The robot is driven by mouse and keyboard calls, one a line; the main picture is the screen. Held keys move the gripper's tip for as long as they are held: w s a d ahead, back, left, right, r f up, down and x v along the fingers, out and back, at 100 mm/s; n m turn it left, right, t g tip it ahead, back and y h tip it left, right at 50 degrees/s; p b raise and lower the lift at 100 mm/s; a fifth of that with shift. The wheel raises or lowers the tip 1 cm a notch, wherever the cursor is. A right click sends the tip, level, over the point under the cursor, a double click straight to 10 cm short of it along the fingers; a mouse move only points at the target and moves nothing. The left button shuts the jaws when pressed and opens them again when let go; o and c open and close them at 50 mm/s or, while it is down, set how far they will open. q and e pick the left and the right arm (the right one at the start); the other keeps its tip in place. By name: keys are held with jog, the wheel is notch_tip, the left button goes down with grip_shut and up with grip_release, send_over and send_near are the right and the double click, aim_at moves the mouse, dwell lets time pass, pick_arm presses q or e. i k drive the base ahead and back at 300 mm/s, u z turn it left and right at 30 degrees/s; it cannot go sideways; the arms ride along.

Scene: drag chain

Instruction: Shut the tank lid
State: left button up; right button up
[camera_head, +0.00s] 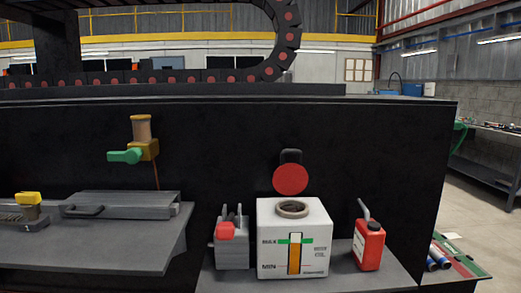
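The white oil tank (313,238) stands on a grey shelf in front of the black machine, right of the picture's middle. Its front carries MAX and MIN marks and a level gauge with a green band near the top. The round filler opening (292,208) on top is uncovered. The red round tank lid (290,179) stands raised behind the opening, with a black piece (291,156) above it. Neither of my grippers shows in the head view.
A red oil can (369,246) with a grey spout stands right of the tank. A grey device with a red part (226,231) stands close on its left. A grey ledge (110,240) juts out at left, below a green-handled valve (127,156).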

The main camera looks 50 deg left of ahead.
aim_at(289, 179)
jog(key=z, duration=0.05)
jog(key=k, duration=0.1)
jog(key=u, duration=1.6)
